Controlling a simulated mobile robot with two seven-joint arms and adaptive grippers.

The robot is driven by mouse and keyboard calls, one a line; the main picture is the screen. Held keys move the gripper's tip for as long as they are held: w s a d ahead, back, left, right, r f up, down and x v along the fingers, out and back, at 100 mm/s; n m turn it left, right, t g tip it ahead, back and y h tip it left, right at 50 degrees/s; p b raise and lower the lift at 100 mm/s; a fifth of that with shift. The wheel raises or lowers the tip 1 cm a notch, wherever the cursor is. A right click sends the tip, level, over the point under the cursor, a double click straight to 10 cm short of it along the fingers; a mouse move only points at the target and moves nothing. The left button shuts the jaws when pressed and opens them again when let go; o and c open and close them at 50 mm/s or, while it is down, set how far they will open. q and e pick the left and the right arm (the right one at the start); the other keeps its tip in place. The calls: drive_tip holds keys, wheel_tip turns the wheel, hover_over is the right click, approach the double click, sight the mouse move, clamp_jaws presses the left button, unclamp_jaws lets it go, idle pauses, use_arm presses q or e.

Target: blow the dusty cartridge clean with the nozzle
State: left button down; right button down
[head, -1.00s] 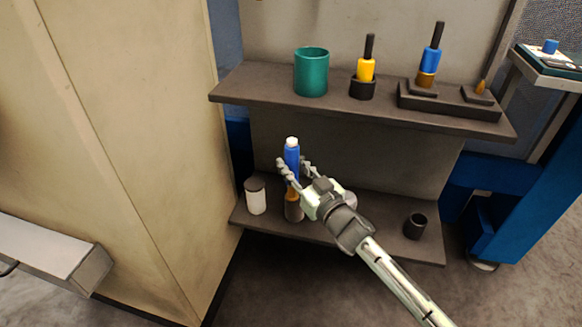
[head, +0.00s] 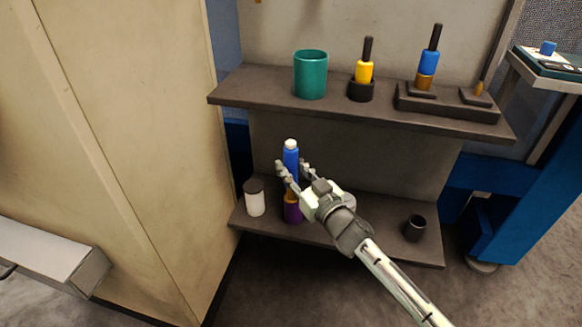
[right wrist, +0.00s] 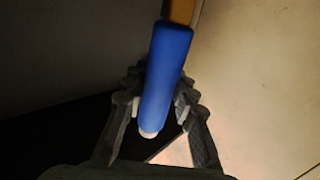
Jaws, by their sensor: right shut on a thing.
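My right gripper (head: 292,172) is shut on a blue piece with a white top end and an orange lower part, which looks like the nozzle (head: 291,155). It is held roughly upright over the lower shelf. In the right wrist view the blue nozzle (right wrist: 165,75) lies between the fingers (right wrist: 155,105), its orange part running out at the top edge. I cannot tell whether the two touch. My left gripper is not in view.
The upper shelf (head: 250,85) holds a green cup (head: 310,75), a yellow tool (head: 364,72) and another blue tool (head: 429,62).

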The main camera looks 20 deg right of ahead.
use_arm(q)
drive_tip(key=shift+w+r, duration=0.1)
use_arm(e)
drive_tip(key=shift+s+a, duration=0.1)
use_arm(q)
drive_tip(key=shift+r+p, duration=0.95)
drive_tip(key=shift+p, duration=0.05)
use_arm(e)
drive_tip(key=s+a, duration=0.6)
drive_tip(key=s, duration=0.3)
drive_tip(key=shift+s+a, duration=0.3)
drive_tip(key=shift+s, duration=0.1)
drive_tip(key=shift+r, duration=0.1)
